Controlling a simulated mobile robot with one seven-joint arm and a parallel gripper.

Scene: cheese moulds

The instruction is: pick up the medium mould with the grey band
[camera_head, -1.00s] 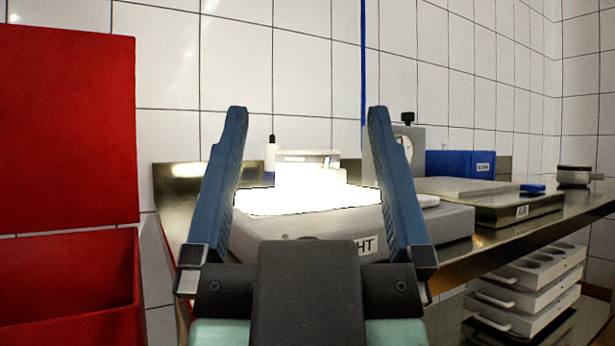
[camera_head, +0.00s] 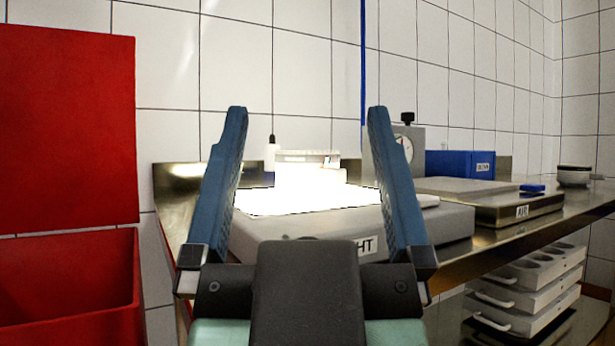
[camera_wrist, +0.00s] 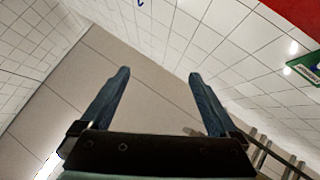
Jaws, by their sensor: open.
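I cannot make out a medium mould with a grey band for certain in either view. My gripper (camera_head: 307,110) is open and empty, with two blue fingers standing upright in the head view. In the wrist view my gripper (camera_wrist: 159,73) shows only bare tiled wall and ceiling between its fingers. Behind the fingers in the head view, a glaring white light panel (camera_head: 290,202) lies on a grey box. A pale, washed-out object (camera_head: 308,158) stands at its back; glare hides its shape.
A steel bench (camera_head: 480,242) runs along the tiled wall. It carries a dial device (camera_head: 412,146), a blue box (camera_head: 460,164) and a flat plate (camera_head: 465,188). White trays with round holes (camera_head: 530,280) are stacked below. A red bin (camera_head: 75,290) stands at the left.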

